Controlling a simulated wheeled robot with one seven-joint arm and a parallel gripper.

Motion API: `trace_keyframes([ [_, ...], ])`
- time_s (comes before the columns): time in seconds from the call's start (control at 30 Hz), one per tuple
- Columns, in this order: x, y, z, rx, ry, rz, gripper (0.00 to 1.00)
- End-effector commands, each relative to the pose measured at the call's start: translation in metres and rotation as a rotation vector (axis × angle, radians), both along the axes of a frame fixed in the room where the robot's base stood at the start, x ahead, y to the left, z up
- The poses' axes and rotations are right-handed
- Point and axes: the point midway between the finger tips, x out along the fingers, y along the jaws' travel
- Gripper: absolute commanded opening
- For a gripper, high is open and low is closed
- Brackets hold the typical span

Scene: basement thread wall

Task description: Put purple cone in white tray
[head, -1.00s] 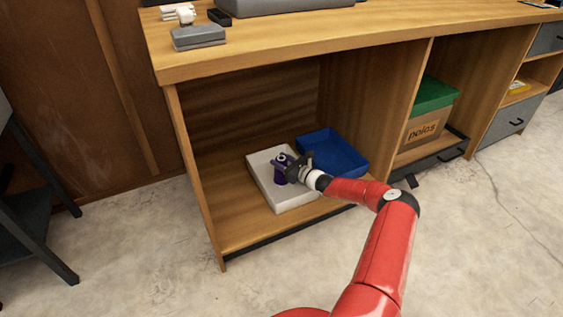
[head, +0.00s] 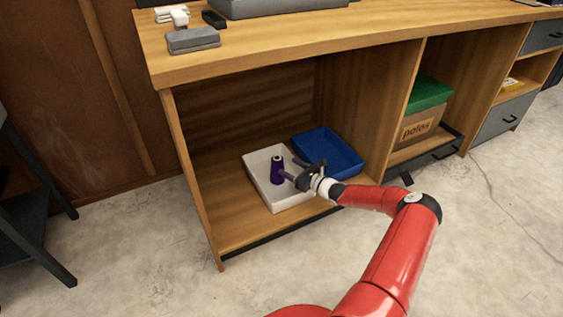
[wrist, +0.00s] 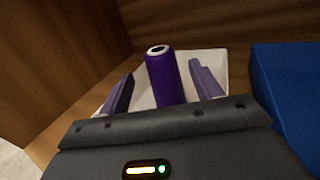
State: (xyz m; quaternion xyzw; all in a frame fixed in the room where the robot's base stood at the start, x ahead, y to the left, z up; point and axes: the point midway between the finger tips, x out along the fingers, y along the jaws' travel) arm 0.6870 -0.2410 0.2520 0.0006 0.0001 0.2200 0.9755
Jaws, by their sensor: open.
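The purple cone (head: 277,171) stands upright in the white tray (head: 262,160) on the lower shelf of the wooden bench. In the wrist view the cone (wrist: 165,76) shows its pale top and stands beyond my open fingers, framed between them. The white tray (wrist: 214,66) shows behind and around it. My gripper (head: 292,168) is open and empty, at the right side of the tray and apart from the cone. Both fingers show in the wrist view.
A blue tray (head: 330,152) sits right beside the white tray. The bench's left side panel (head: 195,180), the divider (head: 398,110) and the worktop (head: 330,42) enclose the shelf. A box with a green lid (head: 425,110) stands in the compartment to the right.

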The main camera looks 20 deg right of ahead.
Motion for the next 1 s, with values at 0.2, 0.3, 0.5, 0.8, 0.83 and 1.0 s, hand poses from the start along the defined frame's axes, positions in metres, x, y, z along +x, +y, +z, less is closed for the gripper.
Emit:
trace_keyframes([
  [0.2, -0.034, -0.017, 0.000, 0.000, 0.001, -0.002, 0.64],
  [0.3, -0.041, -0.019, 0.001, -0.001, 0.000, 0.002, 0.64],
  [0.5, -0.041, 0.012, 0.022, -0.123, -0.004, 0.120, 0.64],
  [0.8, -0.069, 0.139, 0.097, -0.676, -0.043, 0.640, 0.64],
  [0.83, -0.075, 0.149, 0.104, -0.732, -0.050, 0.690, 0.64],
  [1.0, -0.114, 0.194, 0.145, -1.045, -0.093, 0.948, 0.64],
])
